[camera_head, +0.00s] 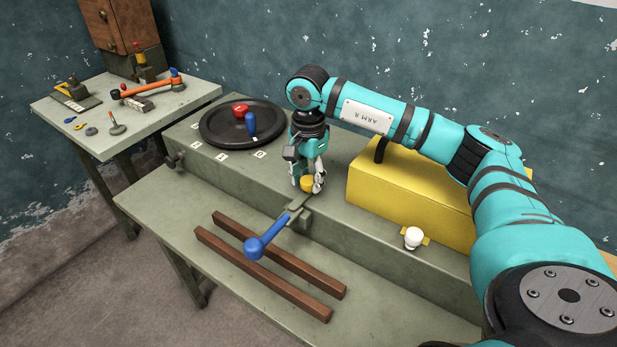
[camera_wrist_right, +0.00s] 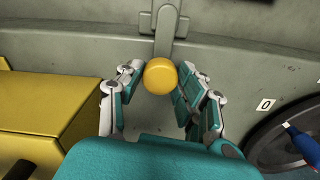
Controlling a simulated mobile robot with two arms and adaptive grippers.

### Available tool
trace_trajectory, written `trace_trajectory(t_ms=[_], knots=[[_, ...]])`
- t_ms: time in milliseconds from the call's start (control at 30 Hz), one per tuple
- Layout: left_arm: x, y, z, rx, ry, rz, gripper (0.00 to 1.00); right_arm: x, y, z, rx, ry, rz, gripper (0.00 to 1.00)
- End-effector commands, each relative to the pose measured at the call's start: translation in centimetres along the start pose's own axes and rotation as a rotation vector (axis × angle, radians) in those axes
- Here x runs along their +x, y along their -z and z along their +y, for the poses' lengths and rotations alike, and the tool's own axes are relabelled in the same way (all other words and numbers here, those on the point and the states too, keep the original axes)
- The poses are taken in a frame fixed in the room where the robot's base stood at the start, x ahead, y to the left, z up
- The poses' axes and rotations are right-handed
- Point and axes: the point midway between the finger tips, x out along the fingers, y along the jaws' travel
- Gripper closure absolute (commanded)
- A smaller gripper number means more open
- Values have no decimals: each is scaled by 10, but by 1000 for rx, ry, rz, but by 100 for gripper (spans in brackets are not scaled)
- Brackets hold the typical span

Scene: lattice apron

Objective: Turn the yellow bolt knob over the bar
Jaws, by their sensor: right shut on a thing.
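The yellow bolt knob (camera_head: 307,184) is on the raised green ledge, at the grey latch end of a lever bar. In the right wrist view the knob (camera_wrist_right: 160,76) is round and sits between the two fingers. My right gripper (camera_head: 309,179) points down and is shut on the knob. The lever bar (camera_head: 274,231) has a blue shaft and a blue ball end, and reaches out over the lower bench top. Its grey part (camera_wrist_right: 164,22) shows beyond the knob in the right wrist view. My left gripper is not in view.
A yellow box (camera_head: 400,205) with a black handle stands right of the gripper, and a white knob (camera_head: 413,236) lies before it. A black dial (camera_head: 225,128) with a blue handle is to the left. Two brown rails (camera_head: 262,273) lie on the bench. A side table (camera_head: 125,128) holds tools.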

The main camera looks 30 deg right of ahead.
Motion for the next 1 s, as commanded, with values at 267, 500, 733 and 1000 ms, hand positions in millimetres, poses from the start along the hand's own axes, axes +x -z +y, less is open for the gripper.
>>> trace_trajectory(t_ms=[267, 500, 733, 1000], knots=[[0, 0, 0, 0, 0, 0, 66, -2, 0, -1, 2, 5, -1, 55], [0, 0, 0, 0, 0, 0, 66, -1, 0, 0, 2, 2, 0, 41], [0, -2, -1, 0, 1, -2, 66, -7, 0, -1, 2, 3, 0, 41], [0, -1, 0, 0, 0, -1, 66, -57, 0, -2, 2, 7, 1, 41]])
